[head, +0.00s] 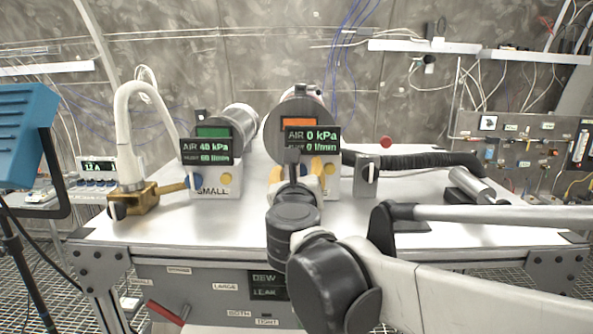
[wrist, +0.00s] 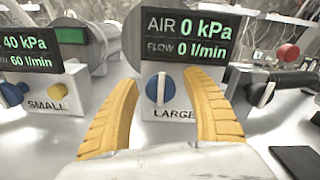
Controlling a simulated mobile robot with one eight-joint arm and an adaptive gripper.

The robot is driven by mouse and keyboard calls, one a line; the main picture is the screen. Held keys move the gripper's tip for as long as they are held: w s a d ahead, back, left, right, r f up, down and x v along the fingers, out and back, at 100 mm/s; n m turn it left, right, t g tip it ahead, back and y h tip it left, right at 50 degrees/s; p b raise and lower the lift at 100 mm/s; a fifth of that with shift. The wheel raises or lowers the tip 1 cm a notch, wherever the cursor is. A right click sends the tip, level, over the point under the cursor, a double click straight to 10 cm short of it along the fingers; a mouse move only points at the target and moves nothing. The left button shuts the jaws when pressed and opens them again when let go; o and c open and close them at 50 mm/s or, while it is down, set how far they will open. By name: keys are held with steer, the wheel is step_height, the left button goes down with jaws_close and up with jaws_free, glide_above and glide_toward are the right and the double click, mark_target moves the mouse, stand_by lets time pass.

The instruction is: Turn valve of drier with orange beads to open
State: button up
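The LARGE drier (head: 301,112) stands right of centre with an orange window (head: 300,122). Its display (wrist: 188,38) reads AIR 0 kPa, FLOW 0 l/min. On its front is a blue knob (wrist: 153,90) with an upright white bar. Right of it stands a grey valve box (head: 366,176) with a lever, joined to a black hose; a black handle (wrist: 262,93) shows there in the wrist view. My gripper (wrist: 160,78) is open and empty, its yellow fingers to either side of the blue knob, nearer the camera. Contact cannot be told. In the head view my arm hides the knob.
The SMALL drier (head: 236,125) has a green window and reads 40 kPa, 60 l/min. A white hose (head: 128,118) and brass valve (head: 134,201) stand left. A black hose (head: 428,163) and metal cylinder (head: 477,187) lie right. The front tabletop (head: 190,228) is mostly clear.

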steer(key=s, duration=1.2)
steer(key=shift+a, duration=0.2)
